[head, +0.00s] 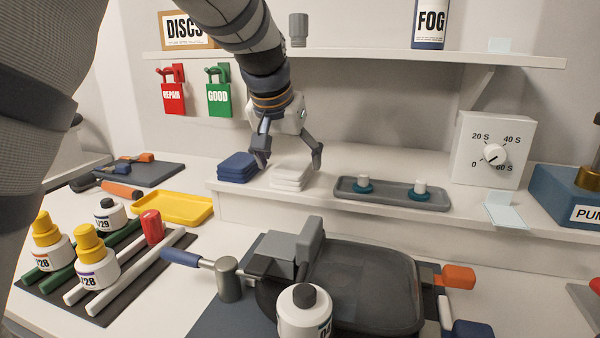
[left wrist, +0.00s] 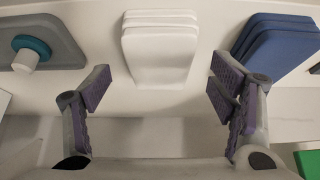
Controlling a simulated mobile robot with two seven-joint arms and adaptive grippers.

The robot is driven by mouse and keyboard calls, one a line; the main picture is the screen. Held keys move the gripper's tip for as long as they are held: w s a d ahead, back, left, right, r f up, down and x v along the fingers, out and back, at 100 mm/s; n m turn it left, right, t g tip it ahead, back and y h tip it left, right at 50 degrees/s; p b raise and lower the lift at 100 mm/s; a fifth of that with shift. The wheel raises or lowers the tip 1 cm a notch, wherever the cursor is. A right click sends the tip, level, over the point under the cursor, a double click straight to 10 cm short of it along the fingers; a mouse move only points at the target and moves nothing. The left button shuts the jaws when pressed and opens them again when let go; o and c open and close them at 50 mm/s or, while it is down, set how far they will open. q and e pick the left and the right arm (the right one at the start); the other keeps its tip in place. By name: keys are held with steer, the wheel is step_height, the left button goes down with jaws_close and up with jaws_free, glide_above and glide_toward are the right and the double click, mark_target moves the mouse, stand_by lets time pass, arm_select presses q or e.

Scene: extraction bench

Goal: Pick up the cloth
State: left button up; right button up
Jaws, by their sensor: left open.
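A stack of folded white cloths (head: 289,176) lies on the raised shelf of the bench, just right of a stack of folded blue cloths (head: 238,167). My left gripper (head: 290,160) is open and empty above the cloths, one finger over the blue stack's right edge and the other to the right of the white stack. In the left wrist view the white stack (left wrist: 160,50) lies ahead, between the lines of the two open fingers (left wrist: 160,90), and the blue stack (left wrist: 275,48) is at the right. The fingers appear apart from the white cloth. My right gripper is not visible.
A grey tray (head: 392,204) with two teal-based pegs sits right of the white cloths. A yellow tray (head: 172,207), a bottle rack (head: 130,285) and a dark lidded device (head: 365,280) stand below in front. A timer box (head: 494,135) is at the right.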

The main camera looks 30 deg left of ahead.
arm_select(q)
steer(key=x, duration=0.2)
steer(key=shift+w+f, duration=0.2)
steer(key=c, duration=1.3)
steer(key=shift+s+r, duration=0.1)
